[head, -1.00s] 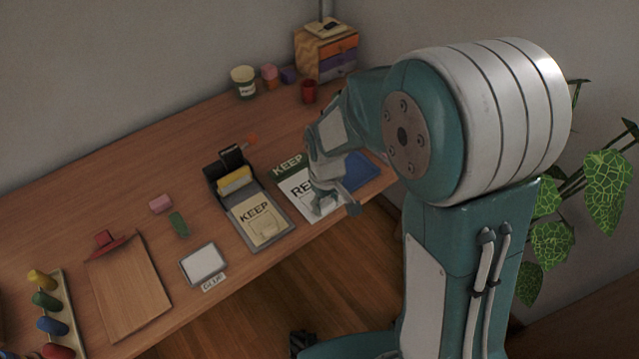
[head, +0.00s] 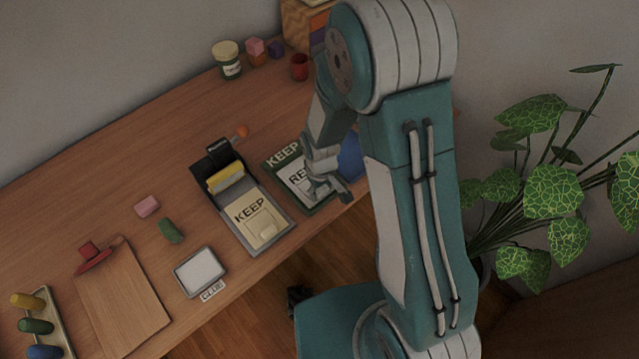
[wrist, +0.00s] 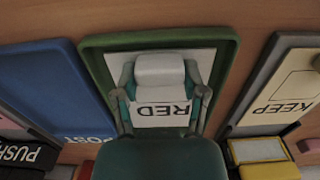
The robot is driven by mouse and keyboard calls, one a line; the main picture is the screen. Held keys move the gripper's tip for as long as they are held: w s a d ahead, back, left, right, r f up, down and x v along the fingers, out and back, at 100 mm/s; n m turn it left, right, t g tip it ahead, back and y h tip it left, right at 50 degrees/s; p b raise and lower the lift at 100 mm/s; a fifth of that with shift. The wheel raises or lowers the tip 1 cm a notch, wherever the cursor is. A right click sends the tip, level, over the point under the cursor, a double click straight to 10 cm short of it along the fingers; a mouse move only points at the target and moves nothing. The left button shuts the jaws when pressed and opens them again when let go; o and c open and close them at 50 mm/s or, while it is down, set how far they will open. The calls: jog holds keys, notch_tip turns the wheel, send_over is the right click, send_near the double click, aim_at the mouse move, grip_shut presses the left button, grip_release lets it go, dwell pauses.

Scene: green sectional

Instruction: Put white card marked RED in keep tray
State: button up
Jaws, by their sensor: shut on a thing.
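The white card marked RED (head: 294,177) is at the green tray labelled KEEP (head: 277,161), within its outline. My gripper (head: 324,188) is over the card, shut on it, and hides part of its lettering in the head view. In the wrist view the card (wrist: 205,62) lies inside the green rim (wrist: 228,75), with RED upside down, and my gripper (wrist: 160,95) has its fingers either side of a pale block. I cannot tell whether the card rests on the tray floor or is held just above it.
A blue tray (wrist: 45,85) is beside the green one. On the other side stands a dark clip holder (head: 274,212) with a cream card marked KEEP (head: 254,212). A white pad (head: 200,270), a wooden board (head: 122,300) and small blocks lie farther left. A red cup (head: 299,67) stands behind.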

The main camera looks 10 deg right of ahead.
jog(key=shift+a, duration=0.2)
jog(key=shift+d, duration=0.1)
jog(key=o, duration=0.8)
jog(key=shift+d, duration=0.25)
jog(key=shift+a, duration=0.15)
jog(key=shift+r, duration=0.15)
notch_tip(320, 180, up, 12)
jog(key=shift+f, duration=0.1)
